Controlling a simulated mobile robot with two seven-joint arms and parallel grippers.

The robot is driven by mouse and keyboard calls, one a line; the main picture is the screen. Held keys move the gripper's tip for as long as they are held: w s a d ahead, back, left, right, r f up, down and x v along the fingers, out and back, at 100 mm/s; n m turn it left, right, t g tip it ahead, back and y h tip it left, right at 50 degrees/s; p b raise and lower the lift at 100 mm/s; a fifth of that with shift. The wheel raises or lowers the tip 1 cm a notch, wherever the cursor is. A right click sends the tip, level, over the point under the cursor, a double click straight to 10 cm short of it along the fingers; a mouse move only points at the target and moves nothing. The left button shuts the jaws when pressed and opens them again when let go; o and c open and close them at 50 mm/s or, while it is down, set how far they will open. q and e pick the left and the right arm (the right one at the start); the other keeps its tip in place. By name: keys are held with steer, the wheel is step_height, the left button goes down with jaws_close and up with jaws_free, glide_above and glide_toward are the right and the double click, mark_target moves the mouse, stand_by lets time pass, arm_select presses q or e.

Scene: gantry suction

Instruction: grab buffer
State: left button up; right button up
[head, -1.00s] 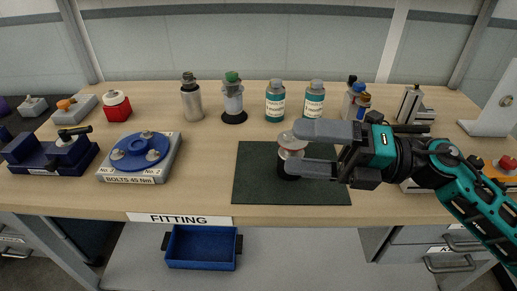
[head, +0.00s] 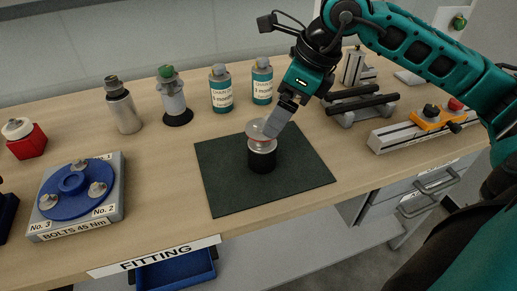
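A black cylinder with a pale, clear-looking top and a reddish ring (head: 262,158) stands upright on the dark green mat (head: 225,190). I cannot tell from its look whether it is the buffer. My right gripper (head: 275,122) reaches down to it from the upper right, its fingers at the cylinder's top. The fingers overlap in this view, so whether they grip it is hidden. Behind the mat stand a steel cylinder with a grey cap (head: 123,108) and a grey, green-topped one on a black cup-like foot (head: 173,98). My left gripper is not in view.
Two labelled bottles, one (head: 220,90) and another (head: 262,82), stand behind the mat. A blue round fixture with bolts (head: 73,182) is at left, beside a red container (head: 24,140). A rail with an orange clamp (head: 425,128) lies at right.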

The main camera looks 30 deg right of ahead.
mark_target(262, 148)
steer(key=x, duration=0.8)
steer(key=shift+w+a+f, duration=0.1)
steer(key=shift+w+f, duration=0.1)
steer(key=shift+w, duration=0.2)
steer(key=shift+c, duration=0.4)
steer(key=c, duration=1.2)
steer(key=shift+r, duration=0.15)
steer(key=shift+c, duration=1.3)
